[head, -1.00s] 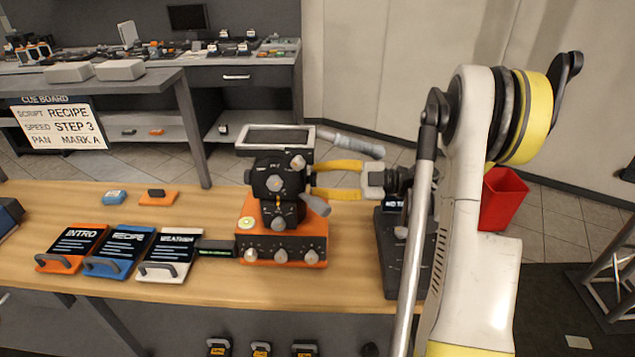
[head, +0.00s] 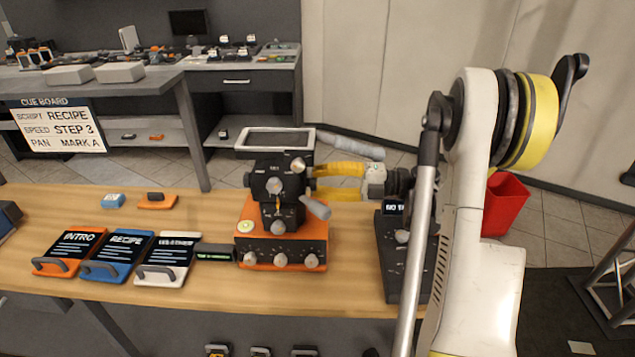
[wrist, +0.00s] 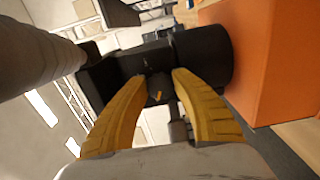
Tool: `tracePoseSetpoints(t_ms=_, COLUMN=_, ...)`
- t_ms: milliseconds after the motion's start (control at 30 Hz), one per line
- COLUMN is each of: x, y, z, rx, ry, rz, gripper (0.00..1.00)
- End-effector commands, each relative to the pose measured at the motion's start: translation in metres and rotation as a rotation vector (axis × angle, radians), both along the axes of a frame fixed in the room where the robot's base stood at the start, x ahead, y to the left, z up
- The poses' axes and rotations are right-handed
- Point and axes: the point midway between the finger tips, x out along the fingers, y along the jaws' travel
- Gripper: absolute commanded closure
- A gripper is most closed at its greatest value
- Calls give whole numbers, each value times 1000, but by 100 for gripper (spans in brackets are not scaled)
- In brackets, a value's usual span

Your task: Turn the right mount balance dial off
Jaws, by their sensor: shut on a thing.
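The camera mount has a black head (head: 268,182) on an orange base (head: 310,235), standing on the wooden bench. My gripper (head: 314,182) reaches in from the right, its yellow fingers level and pointing left at the right side of the head. In the wrist view my gripper (wrist: 160,78) has both fingertips against a small dark dial (wrist: 157,90), one on each side, and is shut on it. A small yellow mark shows on the dark part between the fingers. The fingers hide much of the dial, and its setting cannot be read.
A grey handle (head: 315,208) sticks out just below the fingers. A dark control panel (head: 400,265) stands under my arm. Script cards (head: 120,255) lie to the left. The cue board (head: 60,128) stands behind. A red bin (head: 504,205) is at the right.

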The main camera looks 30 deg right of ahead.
Motion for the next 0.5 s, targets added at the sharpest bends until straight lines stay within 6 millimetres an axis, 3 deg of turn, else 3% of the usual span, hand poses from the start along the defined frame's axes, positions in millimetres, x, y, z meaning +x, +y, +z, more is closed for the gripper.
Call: tracePoseSetpoints(t_ms=500, x=0, y=0, z=1, rx=-24, ry=-37, rz=0, gripper=99)
